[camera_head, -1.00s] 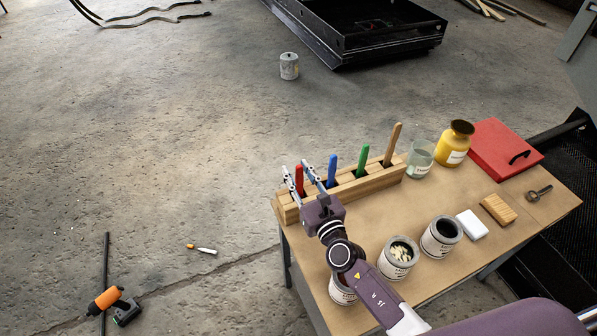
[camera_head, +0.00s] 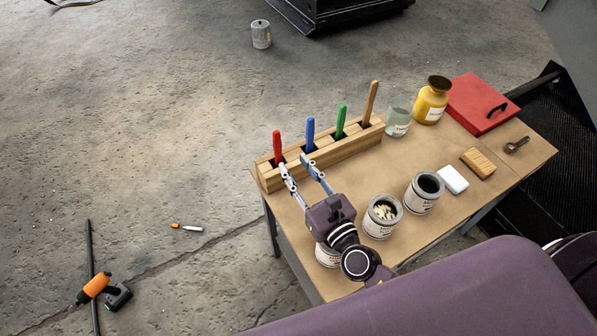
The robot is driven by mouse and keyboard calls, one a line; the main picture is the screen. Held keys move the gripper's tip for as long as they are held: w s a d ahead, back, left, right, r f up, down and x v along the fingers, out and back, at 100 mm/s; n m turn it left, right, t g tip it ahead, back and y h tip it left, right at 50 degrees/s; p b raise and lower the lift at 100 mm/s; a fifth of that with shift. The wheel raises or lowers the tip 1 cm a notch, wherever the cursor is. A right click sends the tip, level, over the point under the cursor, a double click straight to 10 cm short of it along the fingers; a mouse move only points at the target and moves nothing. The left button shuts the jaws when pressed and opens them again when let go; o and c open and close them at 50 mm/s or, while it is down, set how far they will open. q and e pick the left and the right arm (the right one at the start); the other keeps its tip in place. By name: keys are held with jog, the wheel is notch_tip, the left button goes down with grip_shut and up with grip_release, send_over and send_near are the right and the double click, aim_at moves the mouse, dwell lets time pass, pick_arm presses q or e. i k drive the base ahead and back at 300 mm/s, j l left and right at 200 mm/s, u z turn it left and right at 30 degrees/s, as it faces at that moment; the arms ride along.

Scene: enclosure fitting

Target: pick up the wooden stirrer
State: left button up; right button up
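The wooden stirrer (camera_head: 370,103) is a plain brown stick standing upright in the right end slot of a wooden rack (camera_head: 340,153) on the table. Red (camera_head: 277,146), blue (camera_head: 310,133) and green (camera_head: 341,121) sticks stand in the slots to its left. My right gripper (camera_head: 292,163) is open, with nothing seen between its fingers. Its fingertips are by the front of the rack, near the red and blue sticks and well left of the wooden stirrer. My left gripper is not in view.
A glass jar (camera_head: 398,116) and a yellow jar (camera_head: 431,101) stand right of the rack. Labelled tins (camera_head: 382,217) and (camera_head: 424,194) stand near my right gripper. A white block (camera_head: 453,180), wooden block (camera_head: 478,163) and red case (camera_head: 480,103) lie farther right. Bare tabletop separates rack and tins.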

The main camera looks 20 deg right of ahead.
aim_at(374, 86)
jog(key=z, duration=1.4)
